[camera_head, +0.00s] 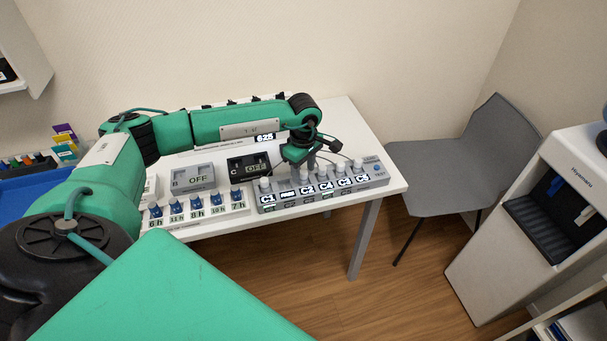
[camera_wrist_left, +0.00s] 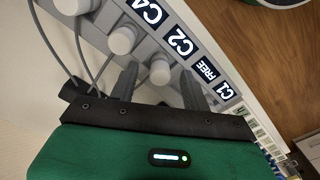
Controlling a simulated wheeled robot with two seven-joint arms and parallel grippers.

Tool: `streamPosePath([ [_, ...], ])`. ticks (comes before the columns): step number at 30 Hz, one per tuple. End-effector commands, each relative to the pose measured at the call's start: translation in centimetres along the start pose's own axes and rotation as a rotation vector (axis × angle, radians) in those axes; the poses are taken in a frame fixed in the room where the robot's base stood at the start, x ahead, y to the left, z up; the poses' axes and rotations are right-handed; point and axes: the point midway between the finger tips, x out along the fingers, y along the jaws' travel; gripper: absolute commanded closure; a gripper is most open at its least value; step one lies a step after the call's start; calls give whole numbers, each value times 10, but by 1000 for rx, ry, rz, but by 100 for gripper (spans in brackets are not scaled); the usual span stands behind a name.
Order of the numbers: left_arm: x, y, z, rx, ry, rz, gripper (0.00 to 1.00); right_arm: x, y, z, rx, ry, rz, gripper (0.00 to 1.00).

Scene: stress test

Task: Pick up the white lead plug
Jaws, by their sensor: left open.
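A grey lead block (camera_head: 320,192) lies along the table's front right, with labels C1, FREE, C2, C4, C3 and C5. White lead plugs stand in it, one near C1 (camera_head: 264,184). My left gripper (camera_head: 300,166) is over the block, pointing down. In the left wrist view its open fingers (camera_wrist_left: 160,88) stand on either side of a white plug (camera_wrist_left: 160,72), seemingly the one at C2. Contact cannot be told. The plug by C4 (camera_wrist_left: 122,40) is just outside the fingers. No plug shows at FREE. My right gripper is out of view.
A black box C (camera_head: 249,168), a grey box B (camera_head: 193,178) marked OFF and a row of blue knobs (camera_head: 197,211) are to the left. A grey chair (camera_head: 450,160) and a white dispenser (camera_head: 540,220) stand to the right.

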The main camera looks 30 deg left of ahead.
Motion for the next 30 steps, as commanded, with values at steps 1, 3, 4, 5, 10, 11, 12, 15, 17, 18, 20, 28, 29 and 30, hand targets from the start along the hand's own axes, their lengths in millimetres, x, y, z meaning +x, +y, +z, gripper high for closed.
streamPosePath([
  [1, 4, 0, 0, 0, 0, -1, 52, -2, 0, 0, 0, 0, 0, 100],
  [3, 7, 0, 0, 0, 0, 0, 52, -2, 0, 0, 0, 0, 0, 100],
  [4, 8, 0, 0, 1, 1, 0, 52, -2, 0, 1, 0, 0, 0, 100],
  [5, 8, 0, 0, 0, 1, 0, 52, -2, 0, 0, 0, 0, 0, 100],
  [10, 8, 0, 0, 0, 1, 0, 56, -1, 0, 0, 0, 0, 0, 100],
  [11, 8, 0, 0, 0, 1, 0, 62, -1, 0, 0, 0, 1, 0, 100],
  [12, 8, 0, 0, 0, 1, 0, 70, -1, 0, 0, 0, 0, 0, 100],
  [15, 8, 0, 0, 0, 0, 0, 90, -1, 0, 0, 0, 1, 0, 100],
  [17, 8, 0, 0, 0, 0, 0, 100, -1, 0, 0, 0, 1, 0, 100],
  [18, 8, 0, 0, 0, 0, 1, 100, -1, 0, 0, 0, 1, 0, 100],
  [20, 8, 0, 0, 0, 0, 1, 100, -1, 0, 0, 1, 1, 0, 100],
  [28, 3, 0, 0, 0, 0, 2, 100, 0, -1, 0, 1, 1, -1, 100],
  [29, 1, 1, 0, -1, 0, 3, 100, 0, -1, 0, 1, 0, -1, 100],
  [30, -2, 1, 0, -1, 0, 3, 100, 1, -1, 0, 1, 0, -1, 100],
])
